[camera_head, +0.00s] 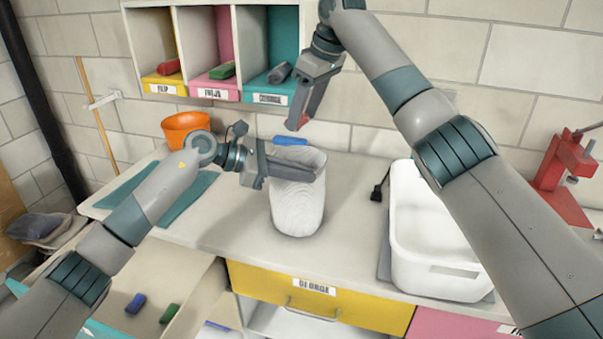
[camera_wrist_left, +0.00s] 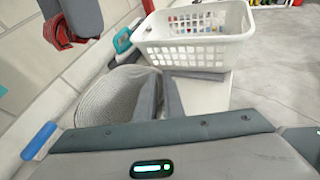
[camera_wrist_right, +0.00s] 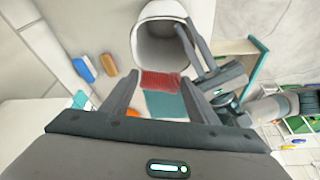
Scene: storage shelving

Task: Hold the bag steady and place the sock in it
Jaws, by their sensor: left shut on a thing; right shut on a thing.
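The bag (camera_head: 298,208) is a white ribbed open container upright on the counter. My left gripper (camera_head: 316,168) is shut on its rim; the left wrist view shows the bag (camera_wrist_left: 108,98) beside the fingers. My right gripper (camera_head: 301,120) is above and behind the bag, pointing down, shut on a red sock (camera_wrist_right: 160,80). Only a small red part of the sock shows in the head view. In the right wrist view the bag's open mouth (camera_wrist_right: 165,48) lies just beyond the sock. The sock is apart from the bag in the head view.
A blue rolled item (camera_head: 290,141) lies behind the bag. A white basket (camera_head: 405,225) stands to the right and an orange bowl (camera_head: 185,125) at back left. Labelled cubbies (camera_head: 220,90) hang on the wall. An open drawer (camera_head: 190,300) holds rolled items.

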